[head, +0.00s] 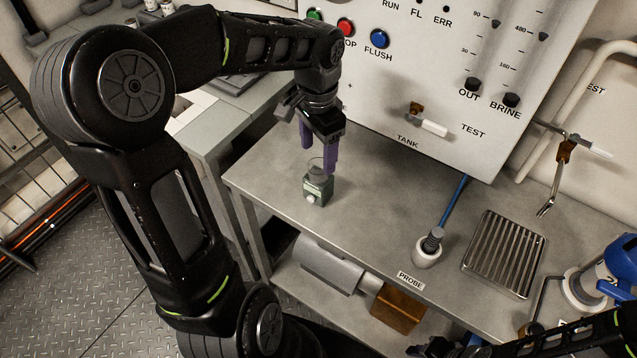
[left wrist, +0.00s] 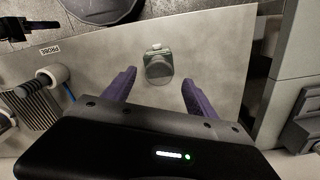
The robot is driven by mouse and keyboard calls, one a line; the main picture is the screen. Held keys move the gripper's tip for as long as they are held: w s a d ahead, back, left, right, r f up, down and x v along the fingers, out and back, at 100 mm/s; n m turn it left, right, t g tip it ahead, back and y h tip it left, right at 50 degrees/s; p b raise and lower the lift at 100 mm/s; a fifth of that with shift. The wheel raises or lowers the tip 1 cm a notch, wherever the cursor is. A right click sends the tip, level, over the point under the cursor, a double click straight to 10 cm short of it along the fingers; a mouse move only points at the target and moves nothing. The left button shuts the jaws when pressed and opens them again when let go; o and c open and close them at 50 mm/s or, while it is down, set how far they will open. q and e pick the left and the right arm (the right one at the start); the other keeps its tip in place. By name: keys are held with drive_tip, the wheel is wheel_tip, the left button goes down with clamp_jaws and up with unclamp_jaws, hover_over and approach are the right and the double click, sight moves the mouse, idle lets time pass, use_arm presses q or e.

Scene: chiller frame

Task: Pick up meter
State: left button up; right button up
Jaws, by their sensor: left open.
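The meter appears to be the small green device (head: 318,187) with a round glass-like top and a pale knob. It stands on the grey metal bench near its left end. It also shows in the left wrist view (left wrist: 158,66), just beyond and between my fingertips. My left gripper (head: 318,155) is open, its purple fingers pointing down above and slightly behind the device. In the left wrist view the two fingers (left wrist: 158,85) are spread wide, with nothing between them. Only part of my right arm shows at the bottom right of the head view; its jaw state is unclear.
The grey bench (head: 270,165) is clear around the device. A probe in a white holder (head: 427,252) stands to the right, then a ribbed metal tray (head: 505,254) and a blue device (head: 620,272). A white control panel (head: 440,70) with buttons and sliders rises behind.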

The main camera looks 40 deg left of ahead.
sight(319, 164)
use_arm(q)
wheel_tip(319, 164, down, 4)
drive_tip(key=shift+d+f+p, duration=0.1)
drive_tip(key=shift+f+p, duration=0.15)
drive_tip(key=shift+p, duration=0.05)
idle(0.4)
clamp_jaws()
idle(0.6)
